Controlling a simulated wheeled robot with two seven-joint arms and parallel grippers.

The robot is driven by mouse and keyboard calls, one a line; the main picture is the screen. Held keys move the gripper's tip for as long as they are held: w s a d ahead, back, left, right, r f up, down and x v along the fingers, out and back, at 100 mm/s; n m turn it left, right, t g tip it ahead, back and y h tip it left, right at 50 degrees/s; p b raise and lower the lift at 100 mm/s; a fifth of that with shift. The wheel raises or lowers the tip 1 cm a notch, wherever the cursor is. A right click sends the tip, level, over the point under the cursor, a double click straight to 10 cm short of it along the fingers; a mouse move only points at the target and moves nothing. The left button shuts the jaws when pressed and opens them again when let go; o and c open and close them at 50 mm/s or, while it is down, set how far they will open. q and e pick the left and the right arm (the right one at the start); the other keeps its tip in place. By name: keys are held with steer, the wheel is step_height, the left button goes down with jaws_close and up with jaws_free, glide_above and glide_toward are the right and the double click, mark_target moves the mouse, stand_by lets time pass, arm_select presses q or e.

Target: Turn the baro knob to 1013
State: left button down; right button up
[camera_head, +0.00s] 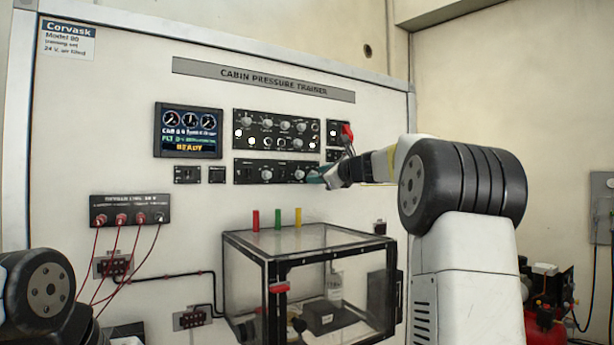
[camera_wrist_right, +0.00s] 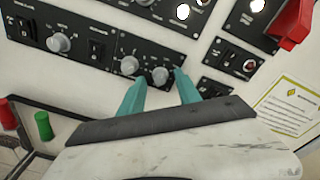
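The lower control panel (camera_head: 245,171) on the trainer board carries small grey knobs; its labels are too small to read, so I cannot tell by name which is the baro knob. My right gripper (camera_head: 316,176) is at this panel's right end. In the right wrist view its teal fingers (camera_wrist_right: 162,82) are apart, with one grey knob (camera_wrist_right: 160,75) in the gap near the tips. I see space beside the knob; contact is not clear. Another knob (camera_wrist_right: 129,65) is just left of the left finger. My left gripper is out of view; only part of that arm shows at lower left.
An upper panel (camera_head: 277,130) with knobs and lit lamps is above. A display (camera_head: 188,130) reads READY. A red switch cover (camera_wrist_right: 292,22) is up and right of the gripper. A clear box (camera_head: 300,240) and several coloured pegs are below.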

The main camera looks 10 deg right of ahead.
steer(key=v, duration=0.7)
steer(key=shift+s, duration=0.35)
steer(key=shift+d, duration=0.15)
